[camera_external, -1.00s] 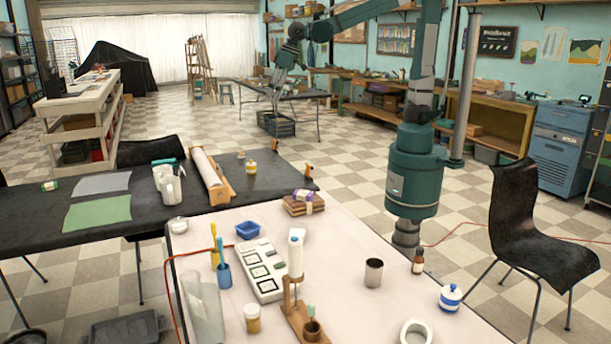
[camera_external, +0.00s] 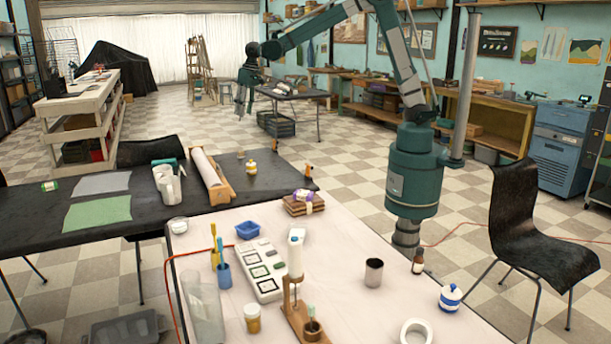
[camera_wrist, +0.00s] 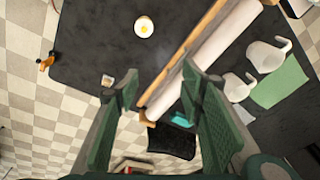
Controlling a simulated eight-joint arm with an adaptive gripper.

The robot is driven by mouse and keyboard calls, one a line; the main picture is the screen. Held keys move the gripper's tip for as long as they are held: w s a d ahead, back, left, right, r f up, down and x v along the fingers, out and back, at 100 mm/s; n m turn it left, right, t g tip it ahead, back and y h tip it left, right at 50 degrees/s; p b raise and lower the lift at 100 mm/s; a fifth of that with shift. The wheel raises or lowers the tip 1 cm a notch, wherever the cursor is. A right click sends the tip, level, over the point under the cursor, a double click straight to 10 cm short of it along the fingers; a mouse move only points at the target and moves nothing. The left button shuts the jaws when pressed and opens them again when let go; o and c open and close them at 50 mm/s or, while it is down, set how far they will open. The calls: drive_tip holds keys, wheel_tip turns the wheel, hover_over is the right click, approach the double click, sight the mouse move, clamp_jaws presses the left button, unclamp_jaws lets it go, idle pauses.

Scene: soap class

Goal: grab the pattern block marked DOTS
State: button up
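No marking reading DOTS is legible in either view. A small tan block (camera_external: 240,154) sits near the far edge of the black table; its face is too small to read. It also shows in the wrist view (camera_wrist: 107,81), just left of the left fingertip. A pale case with several dark-framed squares (camera_external: 261,270) lies on the near white table. My gripper (camera_external: 241,106) hangs in the air beyond the black table. In the wrist view my gripper (camera_wrist: 160,88) is open, with nothing between its fingers.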

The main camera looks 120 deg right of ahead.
drive_tip(key=d+f+m+g, duration=0.1)
drive_tip(key=d+f+m, duration=0.1)
drive_tip(key=d+f, duration=0.5)
drive_tip(key=d+f+m, duration=0.1)
drive_tip(key=d+f, duration=0.3)
drive_tip(key=d, duration=0.5)
drive_tip(key=m+g+y, duration=0.1)
drive_tip(key=m, duration=0.1)
approach(241, 154)
drive_tip(key=shift+s+d+f, duration=0.1)
drive_tip(key=shift+d+f, duration=0.1)
drive_tip(key=shift+d, duration=0.3)
drive_tip(key=shift+d+f+m, duration=0.1)
drive_tip(key=shift+f+m, duration=0.05)
drive_tip(key=shift+m, duration=0.15)
drive_tip(key=shift+f, duration=1.3)
drive_tip(key=shift+s+f+b, duration=0.1)
drive_tip(key=shift+f+b, duration=0.2)
drive_tip(key=shift+f, duration=2.3)
drive_tip(key=c, duration=1)
